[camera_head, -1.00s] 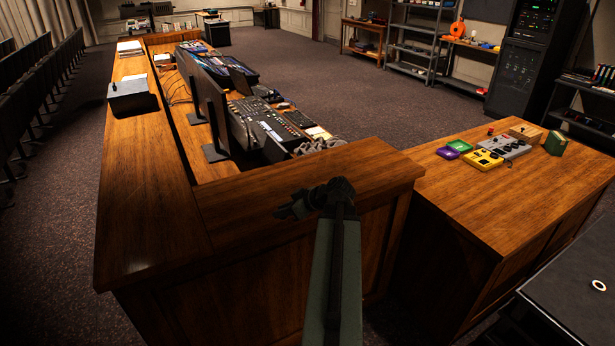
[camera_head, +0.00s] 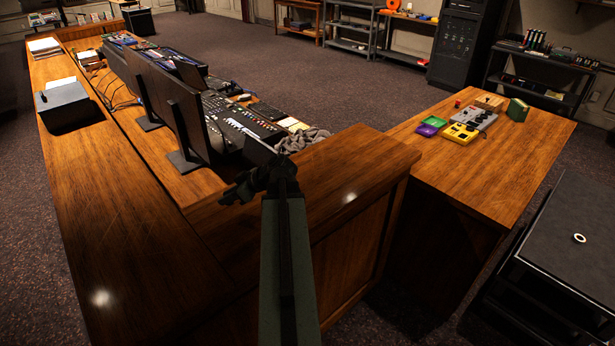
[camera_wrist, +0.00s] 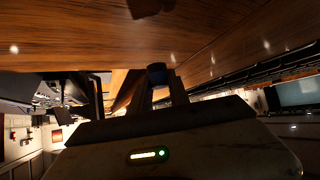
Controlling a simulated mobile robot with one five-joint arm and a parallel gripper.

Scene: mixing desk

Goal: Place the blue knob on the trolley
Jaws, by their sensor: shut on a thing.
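The blue knob (camera_wrist: 156,69) shows in the wrist view between the tips of my gripper's two fingers. My gripper (camera_wrist: 159,82) is shut on it. In the head view my gripper (camera_head: 236,190) is a dark shape over the corner of the wooden desk, pointing left; the knob cannot be made out there. The trolley (camera_head: 570,262) is black with a flat top and stands at the lower right, well away from my gripper. A small white ring (camera_head: 579,239) lies on its top.
The wooden desk (camera_head: 130,235) carries monitors (camera_head: 175,110) and a mixing console (camera_head: 235,125). A lower wooden side desk (camera_head: 480,165) holds a yellow box (camera_head: 459,133), a green box (camera_head: 517,109) and other small items. Dark carpet is free between the side desk and trolley.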

